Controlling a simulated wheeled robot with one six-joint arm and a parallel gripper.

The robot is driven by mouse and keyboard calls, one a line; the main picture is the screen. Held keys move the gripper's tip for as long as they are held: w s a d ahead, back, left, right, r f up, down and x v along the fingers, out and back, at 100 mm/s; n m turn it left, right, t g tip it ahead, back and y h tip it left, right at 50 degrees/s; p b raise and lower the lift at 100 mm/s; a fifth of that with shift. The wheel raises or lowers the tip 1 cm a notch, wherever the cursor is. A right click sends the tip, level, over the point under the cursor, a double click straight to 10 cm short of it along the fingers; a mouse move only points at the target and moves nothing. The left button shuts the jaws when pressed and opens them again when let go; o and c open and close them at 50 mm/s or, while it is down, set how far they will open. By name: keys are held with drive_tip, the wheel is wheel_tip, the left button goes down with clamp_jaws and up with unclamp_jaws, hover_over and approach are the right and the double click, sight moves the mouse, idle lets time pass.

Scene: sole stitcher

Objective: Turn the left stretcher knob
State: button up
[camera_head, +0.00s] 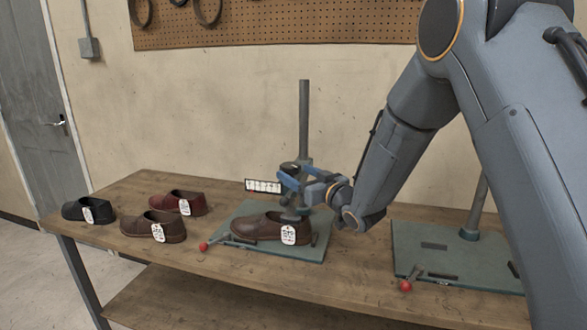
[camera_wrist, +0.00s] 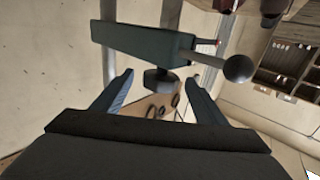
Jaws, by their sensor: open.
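The left stretcher has a green base plate (camera_head: 228,240) and a tall grey post (camera_head: 304,118) on the workbench. A brown shoe (camera_head: 258,228) with a white tag sits on its plate. A dark round knob (camera_head: 289,168) shows by the post, partly behind my gripper. My gripper (camera_head: 297,182) is at the stretcher's arm, above the shoe. In the wrist view a dark knob (camera_wrist: 160,80) lies below a green-grey block (camera_wrist: 145,42), between the tips of my open blue fingers. I cannot tell whether the fingers touch it. A lever with a grey ball (camera_wrist: 237,69) extends right from the block.
A second stretcher with a green base (camera_head: 450,262) stands on the right, partly behind my arm. Red-ball levers (camera_head: 203,247) sit at the plates' front. Black (camera_head: 76,209), brown (camera_head: 150,229) and red (camera_head: 176,202) shoes stand on the left of the bench (camera_head: 130,190).

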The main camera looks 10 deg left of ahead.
sight(283, 166)
drive_tip(key=shift+p+x, duration=0.9)
drive_tip(key=shift+x, duration=3.05)
drive_tip(key=shift+s, duration=0.15)
drive_tip(key=c, duration=1)
drive_tip(key=shift+c, duration=0.2)
drive_tip(key=shift+n+g+y+b, duration=0.3)
drive_tip(key=shift+g, duration=0.1)
drive_tip(key=shift+s+a+f+n+g+y+b, duration=0.1)
drive_tip(key=shift+n+g+y+b, duration=0.3)
drive_tip(key=shift+g, duration=0.1)
drive_tip(key=shift+s+a+f+n+g+y+b, duration=0.1)
drive_tip(key=shift+n+g+y+b, duration=0.2)
drive_tip(key=shift+n+g+b, duration=0.15)
drive_tip(key=shift+s+a+r+n+g+y+b, duration=0.1)
drive_tip(key=shift+s+n+g+y+b, duration=0.1)
drive_tip(key=shift+n+g+y+b, duration=0.5)
drive_tip(key=shift+s+a+n+g+y+p, duration=0.15)
drive_tip(key=shift+n+g, duration=0.3)
drive_tip(key=shift+g, duration=0.6)
drive_tip(key=shift+s+r+n+g+y+b, duration=0.1)
drive_tip(key=shift+s+n+g+y+b, duration=0.15)
drive_tip(key=shift+n+g+y+b, duration=0.45)
drive_tip(key=shift+h, duration=0.35)
drive_tip(key=o, duration=1)
